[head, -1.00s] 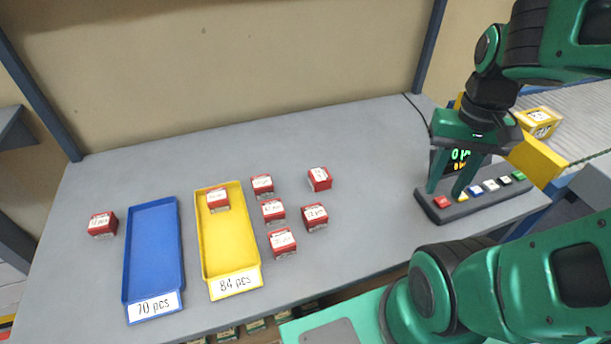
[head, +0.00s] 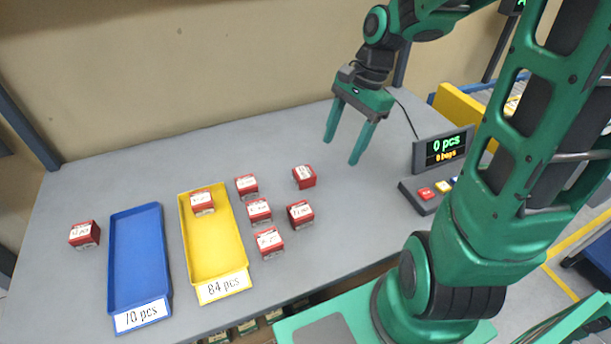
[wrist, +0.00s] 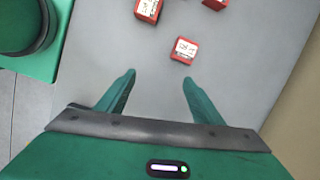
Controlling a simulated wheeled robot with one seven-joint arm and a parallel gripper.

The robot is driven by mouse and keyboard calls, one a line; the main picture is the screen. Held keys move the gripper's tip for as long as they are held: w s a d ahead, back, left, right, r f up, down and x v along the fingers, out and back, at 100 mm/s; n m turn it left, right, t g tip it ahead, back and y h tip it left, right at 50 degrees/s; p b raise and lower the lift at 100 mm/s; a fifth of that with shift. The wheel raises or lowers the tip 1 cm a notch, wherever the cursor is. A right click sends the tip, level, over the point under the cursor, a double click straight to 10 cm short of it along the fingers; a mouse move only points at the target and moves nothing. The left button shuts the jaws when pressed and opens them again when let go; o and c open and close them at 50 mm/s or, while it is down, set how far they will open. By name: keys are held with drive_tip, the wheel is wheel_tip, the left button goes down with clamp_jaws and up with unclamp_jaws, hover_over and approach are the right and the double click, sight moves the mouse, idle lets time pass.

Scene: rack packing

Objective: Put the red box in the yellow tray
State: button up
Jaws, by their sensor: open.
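Several red boxes with white labels stand on the grey table. One red box (head: 202,201) sits inside the yellow tray (head: 215,258), near its far end. Others stand to the right of the tray, including the rightmost far box (head: 304,177) and a nearer one (head: 300,214). Another red box (head: 84,234) stands left of the blue tray. My gripper (head: 341,150) is open and empty, above the table to the right of the boxes, fingers pointing down. In the wrist view a red box (wrist: 184,50) lies ahead of the open fingers (wrist: 158,82), apart from them.
The empty blue tray (head: 138,262), labelled 70 pcs, lies left of the yellow one, labelled 84 pcs. A counter display (head: 444,148) reading 0 pcs and a button panel (head: 424,193) stand at the right. The table between boxes and panel is clear.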

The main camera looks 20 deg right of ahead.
sight(304, 172)
drive_tip(key=w+a+f+m, duration=0.1)
drive_tip(key=a+f, duration=0.1)
drive_tip(key=f, duration=0.1)
drive_tip(key=w+a+f+m+y, duration=0.1)
drive_tip(key=w+a+f, duration=0.1)
drive_tip(key=a+f, duration=0.1)
drive_tip(key=w+a+f, duration=0.1)
drive_tip(key=a+f, duration=0.2)
drive_tip(key=f, duration=0.2)
drive_tip(key=shift+w+m+y, duration=0.15)
drive_tip(key=shift+m+y, duration=0.15)
drive_tip(key=shift+m, duration=0.1)
drive_tip(key=c, duration=1.3)
drive_tip(key=shift+r, duration=0.1)
